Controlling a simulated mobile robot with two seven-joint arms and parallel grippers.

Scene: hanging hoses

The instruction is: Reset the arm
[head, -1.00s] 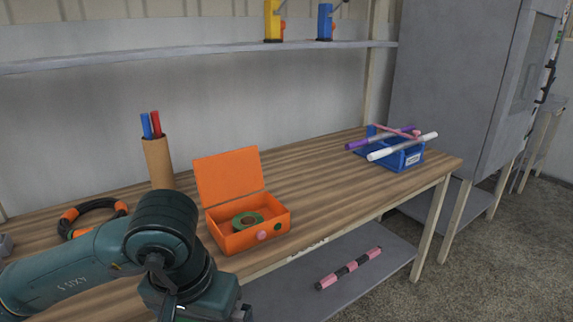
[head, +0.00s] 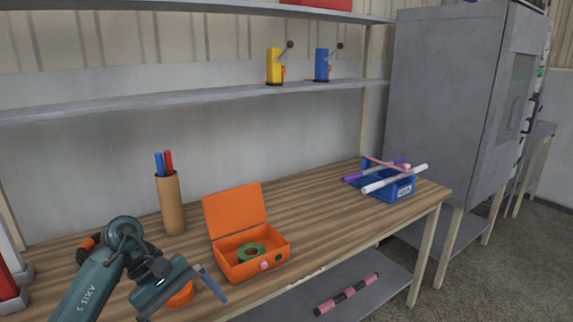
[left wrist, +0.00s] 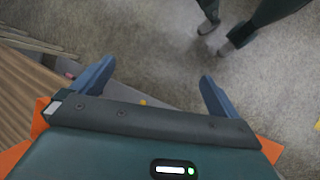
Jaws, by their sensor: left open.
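My left arm comes in at the lower left of the head view, bent over the workbench's front edge. My right gripper is not in view.
On the wooden bench (head: 310,215) stand an open orange box (head: 222,265) holding green tape (head: 250,252), a brown pen tube (head: 171,203) and a blue bin (head: 399,187). A black-and-orange ring is partly hidden behind my arm. A shelf (head: 180,100) runs above.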

